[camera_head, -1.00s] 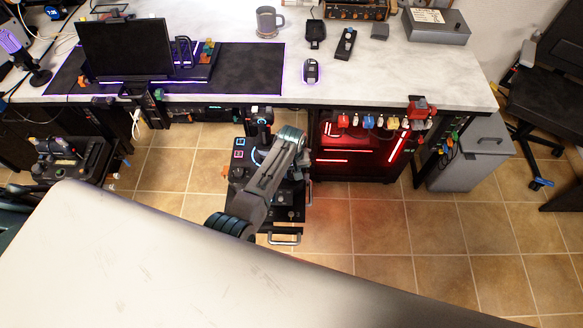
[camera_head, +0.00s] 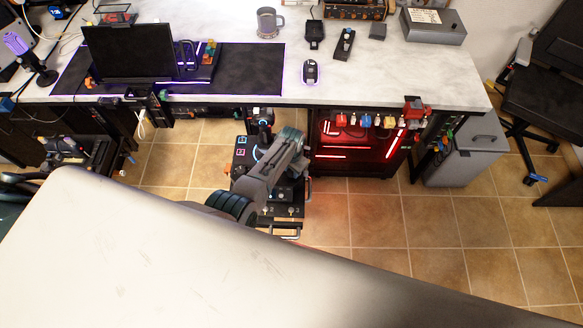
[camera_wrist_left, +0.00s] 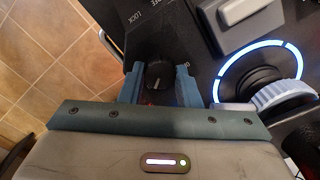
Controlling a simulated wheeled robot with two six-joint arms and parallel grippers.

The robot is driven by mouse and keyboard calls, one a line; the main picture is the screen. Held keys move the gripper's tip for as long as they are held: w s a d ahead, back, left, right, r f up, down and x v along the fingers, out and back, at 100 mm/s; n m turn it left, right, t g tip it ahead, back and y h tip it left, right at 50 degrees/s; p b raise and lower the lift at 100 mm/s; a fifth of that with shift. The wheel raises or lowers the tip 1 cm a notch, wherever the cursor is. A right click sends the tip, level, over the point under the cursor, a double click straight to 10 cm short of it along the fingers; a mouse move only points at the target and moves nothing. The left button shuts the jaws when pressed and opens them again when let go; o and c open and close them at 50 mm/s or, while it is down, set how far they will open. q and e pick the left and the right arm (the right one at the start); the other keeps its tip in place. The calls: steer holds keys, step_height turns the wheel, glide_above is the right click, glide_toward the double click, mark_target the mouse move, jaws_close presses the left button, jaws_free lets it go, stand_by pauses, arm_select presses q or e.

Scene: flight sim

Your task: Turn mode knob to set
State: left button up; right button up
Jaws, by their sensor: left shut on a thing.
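The mode knob (camera_wrist_left: 159,76) is small, round and black with a pale pointer line, on a dark panel (camera_wrist_left: 150,38) in the left wrist view. My left gripper (camera_wrist_left: 158,83) has its two blue fingers on either side of the knob and is shut on it. Printed words, including LOCK, show on the panel beyond; some lettering is partly covered or too small to read. In the head view, my left arm reaches over the control unit (camera_head: 242,152) below the desk, and the knob is hidden there. My right gripper is not in view.
A lit blue ring (camera_wrist_left: 232,62) around a dark control and a grey lever block (camera_wrist_left: 240,22) lie close to the right of the gripper. The desk (camera_head: 430,85) and a red-lit case (camera_head: 345,158) stand beyond. Tiled floor (camera_head: 375,220) is open to the right.

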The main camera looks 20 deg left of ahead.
arm_select(q)
steer(key=shift+m, duration=0.6)
steer(key=o, duration=1)
steer(key=shift+r, duration=0.1)
steer(key=shift+r, duration=0.3)
step_height(320, 180, up, 10)
steer(key=shift+r+p, duration=0.1)
steer(key=shift+p, duration=0.45)
